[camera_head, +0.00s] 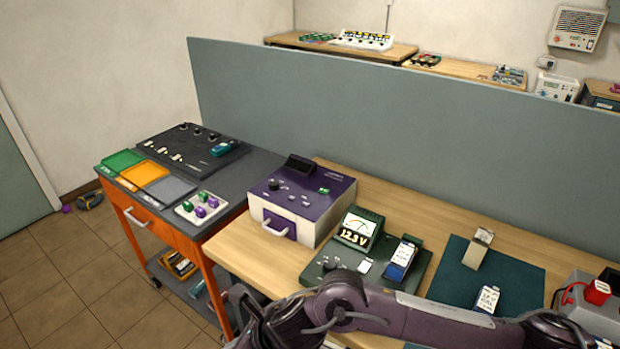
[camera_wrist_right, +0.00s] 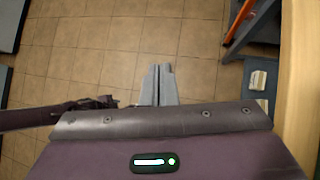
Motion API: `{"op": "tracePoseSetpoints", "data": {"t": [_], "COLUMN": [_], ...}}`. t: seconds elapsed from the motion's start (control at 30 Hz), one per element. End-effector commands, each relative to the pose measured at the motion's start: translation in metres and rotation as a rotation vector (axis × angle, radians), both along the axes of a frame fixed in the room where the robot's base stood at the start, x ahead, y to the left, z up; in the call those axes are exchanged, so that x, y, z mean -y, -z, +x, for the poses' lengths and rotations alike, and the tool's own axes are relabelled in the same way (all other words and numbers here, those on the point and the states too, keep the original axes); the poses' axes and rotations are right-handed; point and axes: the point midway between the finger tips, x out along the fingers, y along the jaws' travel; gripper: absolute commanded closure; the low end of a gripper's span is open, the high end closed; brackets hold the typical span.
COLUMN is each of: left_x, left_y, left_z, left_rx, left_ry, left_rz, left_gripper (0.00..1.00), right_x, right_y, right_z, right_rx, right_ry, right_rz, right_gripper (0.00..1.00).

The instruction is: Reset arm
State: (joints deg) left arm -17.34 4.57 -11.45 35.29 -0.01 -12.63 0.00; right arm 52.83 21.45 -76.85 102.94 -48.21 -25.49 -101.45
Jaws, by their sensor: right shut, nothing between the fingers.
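My right gripper (camera_wrist_right: 159,72) shows in the right wrist view, its two grey fingers together with nothing between them. It hangs over the tiled floor, left of the wooden bench edge. In the head view a dark purple arm of mine crosses the bottom from the right toward the left, in front of the bench (camera_head: 228,244). Its fingers cannot be made out there. My left gripper cannot be made out in either view.
An orange cart (camera_head: 213,300) with trays stands left of the bench. On the bench are a purple box (camera_head: 296,230), a green meter unit (camera_head: 358,228), a dark green mat (camera_head: 515,282) and a grey charger (camera_head: 600,317). A grey partition (camera_head: 400,130) stands behind. Floor at left is mostly clear.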

Motion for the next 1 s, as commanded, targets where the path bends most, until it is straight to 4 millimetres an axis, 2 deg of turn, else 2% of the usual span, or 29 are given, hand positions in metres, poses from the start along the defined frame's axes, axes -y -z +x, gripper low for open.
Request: {"op": "tracePoseSetpoints", "data": {"t": [0.03, 0.1, 0.17, 0.27, 0.37, 0.47, 0.5, 0.6, 0.73, 0.77, 0.9, 1.0], "left_x": [0.0, 0.0, 0.0, 0.0, 0.0, 0.0, 0.001, 0.001, 0.001, 0.001, 0.001, 0.001], "left_y": [0.0, 0.0, 0.0, -0.001, -0.001, -0.001, -0.001, -0.001, -0.001, -0.001, -0.001, -0.001], "left_z": [0.001, 0.002, 0.002, 0.003, 0.004, 0.004, 0.005, 0.006, 0.006, 0.006, 0.006, 0.006], "left_rx": [0.001, 0.002, 0.003, 0.004, 0.006, 0.007, 0.008, 0.009, 0.009, 0.009, 0.009, 0.009], "left_ry": [0.0, 0.0, 0.0, 0.0, 0.0, 0.0, 0.0, 0.0, 0.0, 0.0, 0.0, 0.0], "left_rz": [0.0, 0.0, -0.001, -0.001, 0.0, -0.001, -0.001, -0.001, -0.001, -0.001, -0.001, -0.001], "left_gripper": [0.64, 0.64, 0.64, 0.64, 0.64, 0.64, 0.64, 0.64, 0.64, 0.64, 0.64, 0.64], "right_x": [-0.017, -0.03, -0.033, -0.021, 0.011, 0.058, 0.081, 0.141, 0.208, 0.22, 0.266, 0.292], "right_y": [-0.015, -0.039, -0.058, -0.083, -0.095, -0.091, -0.086, -0.065, -0.037, -0.032, -0.013, -0.002], "right_z": [-0.01, -0.011, -0.007, 0.006, 0.024, 0.038, 0.04, 0.038, 0.018, 0.013, -0.015, -0.035], "right_rx": [-0.081, -0.202, -0.32, -0.536, -0.766, -0.996, -1.086, -1.284, -1.443, 1.459, 1.24, 1.108], "right_ry": [0.122, 0.322, 0.502, 0.818, 1.156, 1.515, 1.663, 2.04, 2.45, -2.515, -2.306, -2.183], "right_rz": [0.097, 0.227, 0.336, 0.506, 0.664, 0.811, 0.868, 1.004, 1.147, -1.171, -1.051, -0.989], "right_gripper": [1.0, 1.0, 1.0, 1.0, 1.0, 1.0, 1.0, 1.0, 1.0, 1.0, 1.0, 1.0]}}
